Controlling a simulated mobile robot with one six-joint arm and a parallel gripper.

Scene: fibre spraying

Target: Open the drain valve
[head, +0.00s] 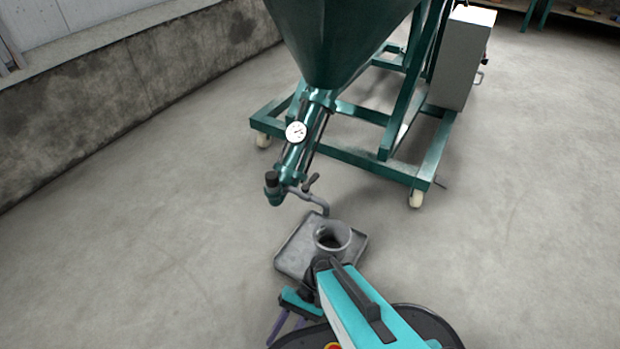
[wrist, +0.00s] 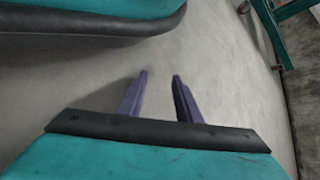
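A small drain valve with a dark lever handle (head: 310,181) sits on a bent grey pipe (head: 318,201) at the lower end of the green pump tube (head: 292,160). The pipe's mouth points down above a grey tray (head: 297,252). Whether the valve is open or shut is too small to tell. My gripper (head: 283,332) is low in the head view, nearer to me than the tray and well apart from the valve. In the wrist view, its two purple fingers (wrist: 158,92) are spread with only bare floor between them. The valve does not show in the wrist view.
A green hopper (head: 340,40) rises on a wheeled frame (head: 370,165), with a white gauge (head: 296,131) on the tube. A grey cabinet (head: 463,58) is at right. The floor (head: 140,230) to the left is clear.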

